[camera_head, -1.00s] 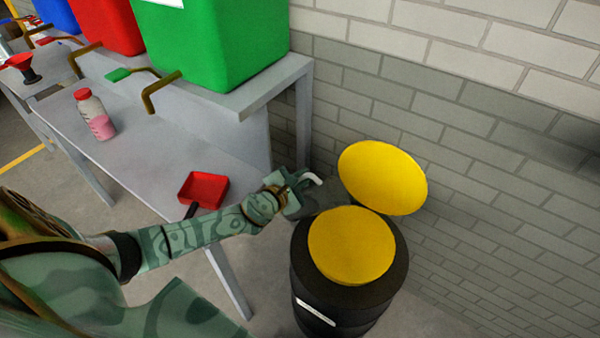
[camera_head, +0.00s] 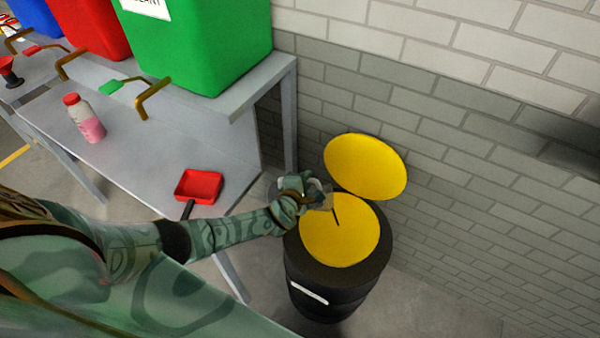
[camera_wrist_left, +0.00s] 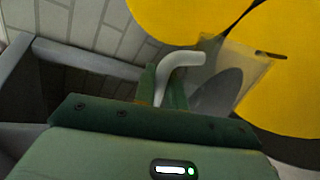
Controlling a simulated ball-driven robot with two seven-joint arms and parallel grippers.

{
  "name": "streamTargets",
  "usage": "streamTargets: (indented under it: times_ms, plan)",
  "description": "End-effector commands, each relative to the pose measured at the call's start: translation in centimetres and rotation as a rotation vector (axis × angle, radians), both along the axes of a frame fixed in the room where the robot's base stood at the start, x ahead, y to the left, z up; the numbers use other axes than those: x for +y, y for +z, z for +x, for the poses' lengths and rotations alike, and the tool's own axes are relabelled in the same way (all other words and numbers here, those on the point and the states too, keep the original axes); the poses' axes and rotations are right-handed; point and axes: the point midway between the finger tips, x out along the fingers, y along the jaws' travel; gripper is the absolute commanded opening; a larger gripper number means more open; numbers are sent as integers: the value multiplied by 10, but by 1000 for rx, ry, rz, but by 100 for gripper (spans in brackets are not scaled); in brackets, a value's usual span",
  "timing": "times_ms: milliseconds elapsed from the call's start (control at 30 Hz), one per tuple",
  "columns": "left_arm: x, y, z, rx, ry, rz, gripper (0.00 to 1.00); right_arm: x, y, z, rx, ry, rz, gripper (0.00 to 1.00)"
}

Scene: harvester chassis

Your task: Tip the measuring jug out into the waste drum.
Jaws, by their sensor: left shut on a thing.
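The waste drum (camera_head: 335,285) is black, with a round yellow top (camera_head: 340,243) and a raised yellow disc-shaped lid (camera_head: 365,167) behind it. My left gripper (camera_head: 303,190) is shut on the measuring jug (camera_head: 320,197), a clear jug with a pale handle, over the drum's back left edge. In the left wrist view the jug (camera_wrist_left: 232,72) is tilted toward the yellow top, its handle (camera_wrist_left: 180,62) between the fingers (camera_wrist_left: 170,85). A thin dark streak extends from the jug's lip over the yellow; I cannot tell whether it is liquid. My right gripper is out of view.
A grey bench (camera_head: 140,165) on the left carries a bottle of pink liquid (camera_head: 88,118) and a red scoop-like tray (camera_head: 199,186). A green bin (camera_head: 200,45) stands on the raised shelf. A brick wall (camera_head: 480,170) closes off the back right.

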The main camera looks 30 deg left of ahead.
Motion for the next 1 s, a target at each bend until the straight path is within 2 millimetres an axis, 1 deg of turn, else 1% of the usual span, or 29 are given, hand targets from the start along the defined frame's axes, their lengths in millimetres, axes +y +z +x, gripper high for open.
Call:
streamTargets:
  times_ms: [400,567,733,1000]
  plan:
    - [-27,-24,6,39,0,198,0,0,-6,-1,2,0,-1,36]
    - [-40,-18,9,56,-1,288,0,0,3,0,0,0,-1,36]
    - [-54,-16,11,75,0,385,0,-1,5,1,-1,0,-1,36]
    - [-72,-15,15,103,0,515,0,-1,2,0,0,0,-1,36]
